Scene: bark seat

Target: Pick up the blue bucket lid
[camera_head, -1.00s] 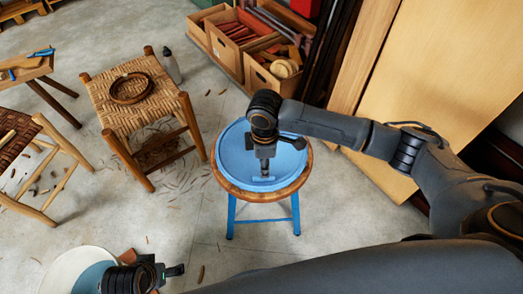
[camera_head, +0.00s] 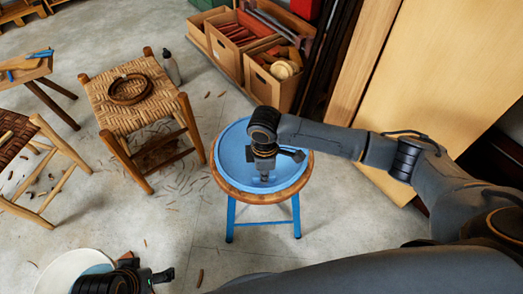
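The blue bucket lid (camera_head: 230,150) is a wide round disc with a raised rim. It lies flat on the wooden seat of a stool with blue legs (camera_head: 231,215). My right gripper (camera_head: 265,178) points down over the lid's middle, at or just above its surface. The wrist hides the spot beneath the fingers, so I cannot tell whether they are open or hold anything. My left gripper (camera_head: 160,275) is at the bottom left, away from the lid, beside a round white and blue thing (camera_head: 62,268); its finger opening is unclear.
A woven-seat stool (camera_head: 125,112) with a dark coil (camera_head: 129,88) on it stands to the left, with a grey bottle (camera_head: 171,68) behind. Boxes of tools (camera_head: 270,85) and tall boards (camera_head: 445,75) are at the back. Bark scraps litter the floor.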

